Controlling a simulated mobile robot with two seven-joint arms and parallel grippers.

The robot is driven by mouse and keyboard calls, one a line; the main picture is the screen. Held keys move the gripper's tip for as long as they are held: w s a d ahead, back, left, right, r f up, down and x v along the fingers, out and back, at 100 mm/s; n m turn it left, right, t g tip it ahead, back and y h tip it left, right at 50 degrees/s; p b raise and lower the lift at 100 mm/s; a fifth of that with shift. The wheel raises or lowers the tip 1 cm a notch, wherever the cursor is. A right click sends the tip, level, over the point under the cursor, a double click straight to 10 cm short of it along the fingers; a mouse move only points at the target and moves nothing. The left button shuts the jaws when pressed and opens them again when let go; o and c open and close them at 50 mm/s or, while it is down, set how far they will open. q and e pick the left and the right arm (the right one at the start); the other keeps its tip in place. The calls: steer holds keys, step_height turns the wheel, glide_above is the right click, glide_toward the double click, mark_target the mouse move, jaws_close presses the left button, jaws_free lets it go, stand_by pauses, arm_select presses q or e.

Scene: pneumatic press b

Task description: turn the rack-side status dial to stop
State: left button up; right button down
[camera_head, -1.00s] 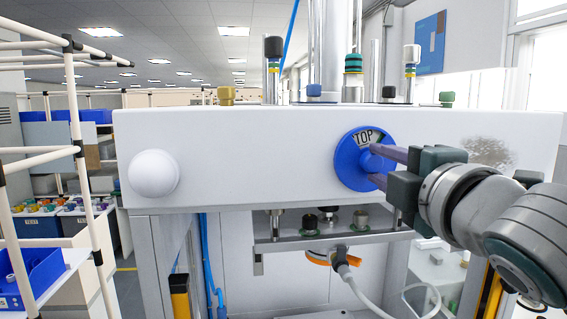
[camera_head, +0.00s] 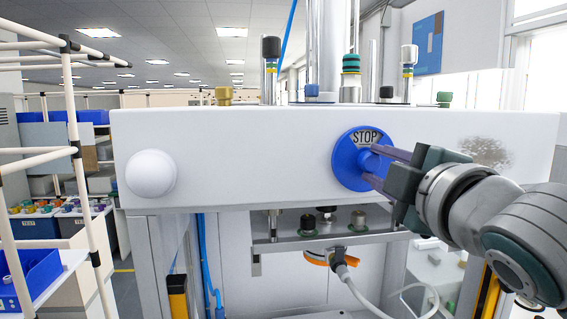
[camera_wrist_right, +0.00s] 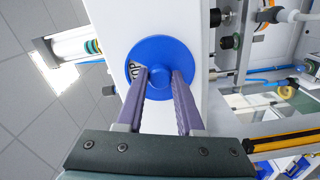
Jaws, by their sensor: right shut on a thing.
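The blue status dial (camera_head: 346,165) is on the right part of the press's white front beam (camera_head: 250,150). Its window at the top reads "STOP" in the head view. My right gripper (camera_head: 376,160) comes from the right and is shut on the dial's central knob. In the right wrist view, its two purple fingers (camera_wrist_right: 160,88) stand on either side of the knob of the dial (camera_wrist_right: 158,48), and part of the label shows at the dial's left. My left gripper is not in view.
A white round knob (camera_head: 151,173) sits on the beam's left part. A pale pipe rack (camera_head: 70,110) stands at the far left, with a blue bin (camera_head: 35,280) by it. Below the beam hang press fittings and a white hose (camera_head: 365,300).

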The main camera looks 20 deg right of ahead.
steer(key=c, duration=0.5)
jaws_free()
steer(key=shift+c, duration=0.2)
steer(key=b+v, duration=0.1)
steer(key=v, duration=0.9)
steer(key=shift+b, duration=0.3)
steer(key=shift+f, duration=0.1)
